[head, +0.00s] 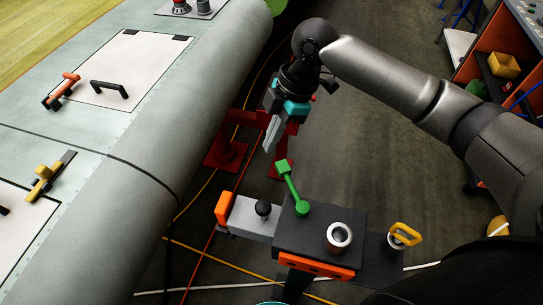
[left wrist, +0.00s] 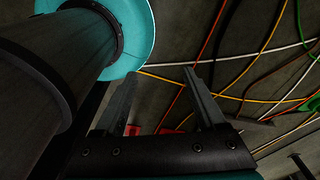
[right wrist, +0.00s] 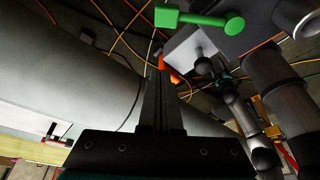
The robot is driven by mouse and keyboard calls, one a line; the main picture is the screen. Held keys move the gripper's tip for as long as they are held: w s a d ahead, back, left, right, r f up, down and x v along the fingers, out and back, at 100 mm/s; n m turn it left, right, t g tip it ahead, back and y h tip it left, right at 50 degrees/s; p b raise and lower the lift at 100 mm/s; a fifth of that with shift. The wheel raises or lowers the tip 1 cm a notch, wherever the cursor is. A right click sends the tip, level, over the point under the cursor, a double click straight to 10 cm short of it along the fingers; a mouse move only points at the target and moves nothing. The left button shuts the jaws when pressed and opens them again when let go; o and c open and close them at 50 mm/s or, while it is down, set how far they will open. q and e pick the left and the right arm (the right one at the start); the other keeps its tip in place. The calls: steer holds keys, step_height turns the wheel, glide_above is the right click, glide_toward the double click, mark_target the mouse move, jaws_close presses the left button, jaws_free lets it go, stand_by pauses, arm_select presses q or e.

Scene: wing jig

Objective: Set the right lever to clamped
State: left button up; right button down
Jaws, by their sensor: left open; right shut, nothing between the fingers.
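A green lever (head: 292,190) with a square knob stands on a dark clamp block (head: 320,226), its knob end pointing up and left in the head view. It also shows at the top of the right wrist view (right wrist: 200,20). I cannot tell from the pictures which setting it has. My right gripper (head: 269,143) is shut and empty, just above and left of the green knob in the head view, apart from it. In the left wrist view my left gripper (left wrist: 160,78) is open and empty over the floor. It does not show in the head view.
A grey slide with an orange end (head: 224,207) and black knob (head: 263,208) adjoins the block. The wing (head: 160,130) fills the left. Cables (head: 215,255) cross the floor.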

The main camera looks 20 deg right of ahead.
mark_target(292, 186)
step_height(292, 186, down, 10)
steer(key=shift+d+r, duration=0.25)
steer(key=shift+d, duration=0.1)
stand_by(0.5)
steer(key=shift+p, duration=0.3)
